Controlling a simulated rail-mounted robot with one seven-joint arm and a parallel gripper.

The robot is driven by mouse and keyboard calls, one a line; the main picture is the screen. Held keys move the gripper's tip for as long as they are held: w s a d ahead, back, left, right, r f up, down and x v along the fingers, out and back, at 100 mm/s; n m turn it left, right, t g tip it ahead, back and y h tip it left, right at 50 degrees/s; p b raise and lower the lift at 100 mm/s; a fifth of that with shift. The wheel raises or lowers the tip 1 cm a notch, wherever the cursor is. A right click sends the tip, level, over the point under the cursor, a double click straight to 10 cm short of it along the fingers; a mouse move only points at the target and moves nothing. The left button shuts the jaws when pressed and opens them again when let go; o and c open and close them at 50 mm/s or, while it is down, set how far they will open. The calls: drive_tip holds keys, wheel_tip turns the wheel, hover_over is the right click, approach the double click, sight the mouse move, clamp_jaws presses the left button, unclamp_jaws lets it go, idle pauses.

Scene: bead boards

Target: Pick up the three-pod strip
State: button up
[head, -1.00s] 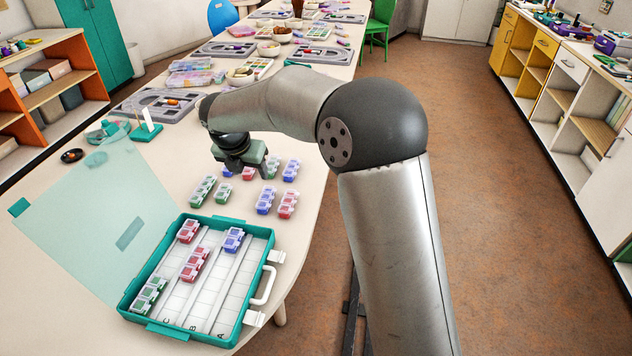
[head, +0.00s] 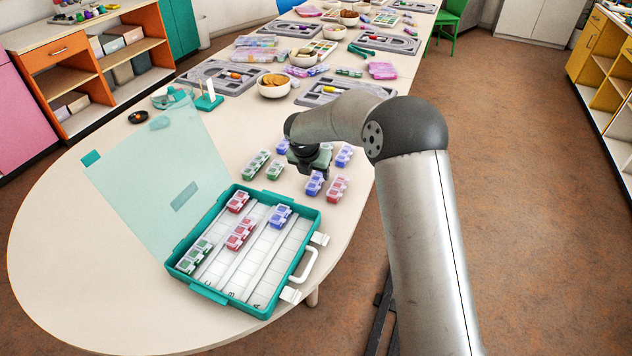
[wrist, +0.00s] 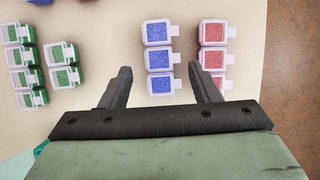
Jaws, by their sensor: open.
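A blue three-pod strip (wrist: 160,58) lies on the table, between and just ahead of my gripper's fingers in the wrist view. It also shows in the head view (head: 314,184). A red strip (wrist: 212,57), also with three pods visible, lies to its right, its lowest pod partly behind my right finger; it shows in the head view (head: 337,189). My gripper (wrist: 164,78) is open and empty, fingers on either side of the blue strip's lower end in the picture. In the head view my gripper (head: 310,167) hovers close to the blue strip; its height is hard to judge.
Green strips (wrist: 24,66) (wrist: 65,65) lie to the left; more blue pieces (head: 343,155) lie beyond. An open teal case (head: 208,293) with red, blue and green strips in its rows stands in front. Bowls (head: 273,90) and grey trays stand further back.

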sight(316, 178)
drive_tip(key=shift+x, duration=2)
drive_tip(key=shift+a, duration=0.1)
drive_tip(key=c, duration=0.9)
drive_tip(key=shift+r, duration=0.1)
